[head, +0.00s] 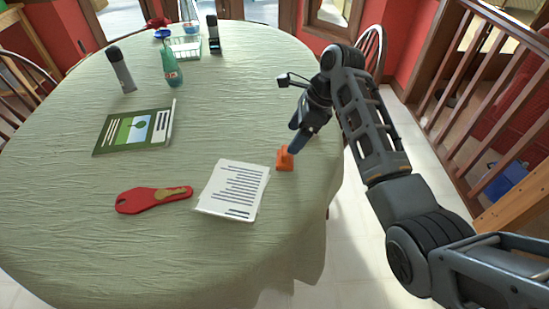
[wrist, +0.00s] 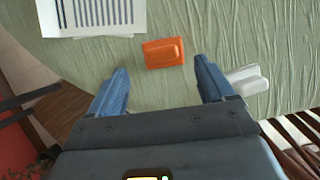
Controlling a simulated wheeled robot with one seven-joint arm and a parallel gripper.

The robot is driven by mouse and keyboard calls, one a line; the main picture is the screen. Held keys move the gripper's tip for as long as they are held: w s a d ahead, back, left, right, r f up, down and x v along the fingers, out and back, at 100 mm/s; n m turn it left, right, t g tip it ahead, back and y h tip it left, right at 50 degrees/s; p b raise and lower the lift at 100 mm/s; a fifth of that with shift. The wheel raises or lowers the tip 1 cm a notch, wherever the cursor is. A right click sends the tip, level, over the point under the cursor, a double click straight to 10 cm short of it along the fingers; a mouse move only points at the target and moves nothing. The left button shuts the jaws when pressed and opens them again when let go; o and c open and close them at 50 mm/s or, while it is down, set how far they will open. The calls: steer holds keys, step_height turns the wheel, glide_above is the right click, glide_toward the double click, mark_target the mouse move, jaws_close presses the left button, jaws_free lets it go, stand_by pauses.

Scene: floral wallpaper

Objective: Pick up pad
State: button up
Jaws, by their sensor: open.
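A white pad of printed paper (head: 234,190) lies flat on the table near its right front side. Its lined part also shows at the top left of the wrist view (wrist: 92,14). A small orange block-like object (head: 285,160) sits just right of the pad. My gripper (head: 297,143) is above the table beside the orange object. In the wrist view my gripper (wrist: 160,66) is open and empty, its blue fingers apart, with the orange object (wrist: 163,53) in line with the gap between them.
The table (head: 120,235) has a pale green cloth. A red flat object (head: 153,199) and a green book (head: 136,128) lie left of the pad. A white object (wrist: 247,80) lies beside the right finger in the wrist view.

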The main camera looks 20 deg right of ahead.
mark_target(285, 149)
steer(key=x, duration=0.7)
steer(key=shift+d+f, duration=0.1)
steer(key=shift+f, duration=0.05)
steer(key=shift+c, duration=0.5)
steer(key=c, duration=0.7)
steer(key=shift+o, duration=0.2)
step_height(285, 149, up, 4)
steer(key=shift+w+r, duration=0.15)
steer(key=shift+r, duration=0.05)
steer(key=s+d+r, duration=0.6)
steer(key=s+d, duration=0.2)
steer(key=shift+d+r, duration=0.25)
steer(key=shift+r, duration=0.1)
